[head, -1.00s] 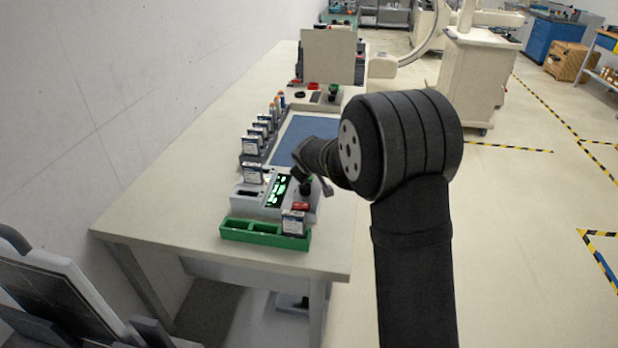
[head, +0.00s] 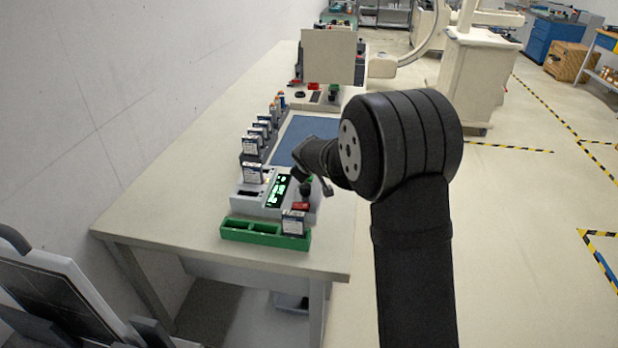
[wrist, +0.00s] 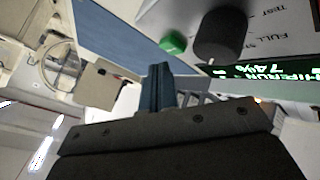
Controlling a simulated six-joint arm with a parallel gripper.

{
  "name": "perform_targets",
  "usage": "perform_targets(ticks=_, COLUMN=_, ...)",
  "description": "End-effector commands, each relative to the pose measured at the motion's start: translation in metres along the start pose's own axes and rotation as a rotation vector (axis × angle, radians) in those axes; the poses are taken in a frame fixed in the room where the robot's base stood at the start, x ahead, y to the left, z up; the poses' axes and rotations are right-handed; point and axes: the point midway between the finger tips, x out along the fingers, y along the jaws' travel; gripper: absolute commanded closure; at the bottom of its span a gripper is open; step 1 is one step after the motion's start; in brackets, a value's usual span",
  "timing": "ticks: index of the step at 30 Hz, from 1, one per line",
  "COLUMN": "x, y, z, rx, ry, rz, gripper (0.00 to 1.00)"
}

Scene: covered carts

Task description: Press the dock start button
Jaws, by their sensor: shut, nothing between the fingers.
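The grey dock (head: 250,205) stands on the bench with a lit green display (head: 278,190). In the wrist view the display (wrist: 283,78) reads "74%" and part of another word. A green button (wrist: 172,42) sits on the dock panel beside a large black knob (wrist: 218,38). My gripper (wrist: 159,70) is shut and empty, its fingertips close to the green button; whether they touch it I cannot tell. In the head view my gripper (head: 311,186) hangs over the dock's right side, and the green button is hidden there.
A red part (head: 301,206) is at the dock's right. A blue mat (head: 305,127) lies beyond.

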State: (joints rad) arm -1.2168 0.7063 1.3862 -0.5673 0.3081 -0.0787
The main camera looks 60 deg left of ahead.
Motion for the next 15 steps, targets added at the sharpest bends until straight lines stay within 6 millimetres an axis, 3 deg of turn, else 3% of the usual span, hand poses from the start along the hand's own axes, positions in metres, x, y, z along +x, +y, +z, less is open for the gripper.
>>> perform_targets(ticks=15, x=0.0063, y=-0.0046, z=0.0048, rx=-0.001, ry=-0.001, rz=0.0, gripper=1.0)
